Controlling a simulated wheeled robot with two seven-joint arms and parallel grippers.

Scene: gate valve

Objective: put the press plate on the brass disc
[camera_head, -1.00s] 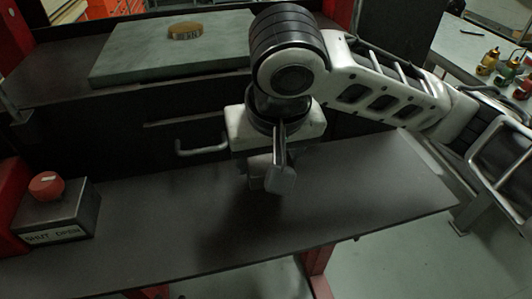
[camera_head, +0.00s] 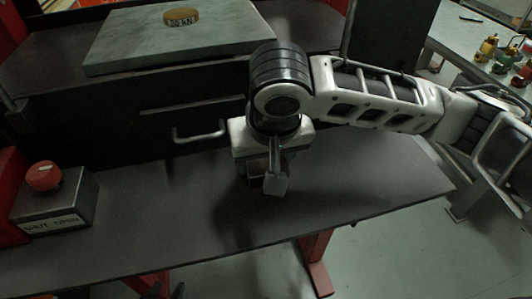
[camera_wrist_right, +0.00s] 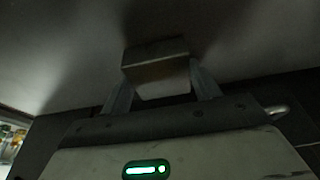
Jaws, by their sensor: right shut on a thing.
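The brass disc (camera_head: 181,17), a short round piece with dark lettering on its side, lies on a green-grey slab (camera_head: 170,45) at the back in the head view. My right gripper (camera_head: 264,180) is over the front shelf, pointing down and well in front of the disc. It is shut on a small grey-brown metal block, which I take for the press plate (camera_wrist_right: 157,77); in the wrist view it sits between the two fingers. In the head view the near finger and the wrist hide most of it. Whether it touches the shelf, I cannot tell. My left gripper is not in view.
A box with a red button (camera_head: 44,176) and a "SHUT OPEN" label stands at the shelf's left. A bar handle (camera_head: 199,134) juts from the dark front below the slab. The front shelf (camera_head: 170,235) is otherwise clear. A side table with small bottles is at right.

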